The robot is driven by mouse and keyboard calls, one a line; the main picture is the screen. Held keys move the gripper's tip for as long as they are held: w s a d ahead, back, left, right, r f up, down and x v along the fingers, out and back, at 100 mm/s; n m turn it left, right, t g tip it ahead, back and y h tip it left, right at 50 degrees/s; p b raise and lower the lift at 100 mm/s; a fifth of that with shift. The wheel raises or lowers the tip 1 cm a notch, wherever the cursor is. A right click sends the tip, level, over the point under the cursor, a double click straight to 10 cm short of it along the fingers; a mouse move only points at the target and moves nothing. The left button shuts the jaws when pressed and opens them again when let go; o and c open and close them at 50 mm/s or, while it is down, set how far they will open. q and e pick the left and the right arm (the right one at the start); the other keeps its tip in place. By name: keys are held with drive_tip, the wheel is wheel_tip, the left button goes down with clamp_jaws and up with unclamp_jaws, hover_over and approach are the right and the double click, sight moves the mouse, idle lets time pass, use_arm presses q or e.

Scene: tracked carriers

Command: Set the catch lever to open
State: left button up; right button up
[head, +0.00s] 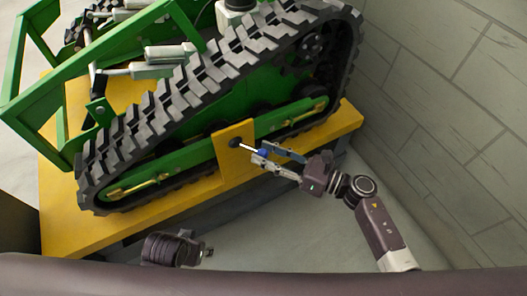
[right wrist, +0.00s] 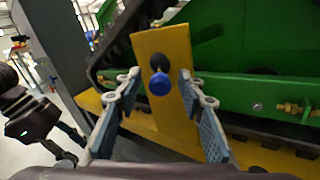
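The catch lever (head: 247,147) is a short light rod with a blue knob (head: 263,153), set in a black pivot on an upright yellow plate (head: 235,165). In the right wrist view the blue knob (right wrist: 160,84) points toward the camera and partly covers the pivot. My right gripper (head: 261,151) is open, its two fingers on either side of the knob. The right wrist view shows gaps between the knob and both fingers (right wrist: 158,78). What I take for my left gripper (head: 190,250) is at the bottom, its fingers not clear.
A green tracked carrier with black tracks (head: 215,75) stands on a yellow platform (head: 60,225) behind the plate. A grey block wall (head: 440,100) rises at the right. Grey floor (head: 290,220) lies clear in front of the platform.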

drive_tip(key=shift+w+a, duration=0.2)
drive_tip(key=shift+a, duration=0.3)
drive_tip(key=shift+c, duration=0.3)
clamp_jaws()
